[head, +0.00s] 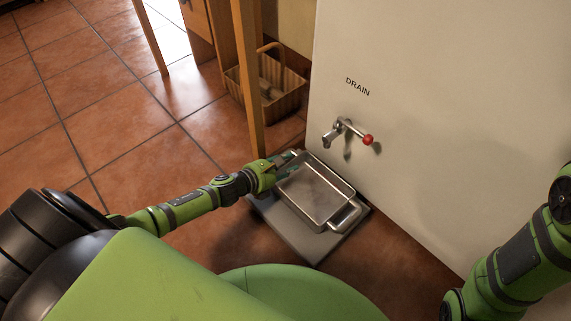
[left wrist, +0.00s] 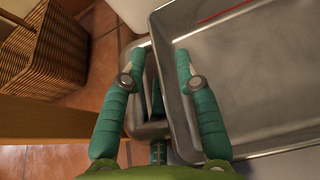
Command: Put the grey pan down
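The grey pan (head: 318,190) is a shallow rectangular metal pan with a loop handle at each end. It appears to rest on a low grey slab (head: 287,233) beside the cream wall, though any small gap underneath is hidden. My left gripper (head: 291,160) is at the pan's far-left handle. In the left wrist view, its teal fingers (left wrist: 160,62) stand apart, with the handle (left wrist: 150,100) between and below them; the right finger overlaps the rim of the pan (left wrist: 240,80). No firm grip shows. My right gripper is out of view; only its arm shows at the right.
A drain tap (head: 343,130) with a red knob sticks out of the wall (head: 440,110) just above the pan. A wooden leg (head: 248,80) stands close behind my left gripper, and a wicker basket (head: 285,102) is beyond it. Tiled floor at left is open.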

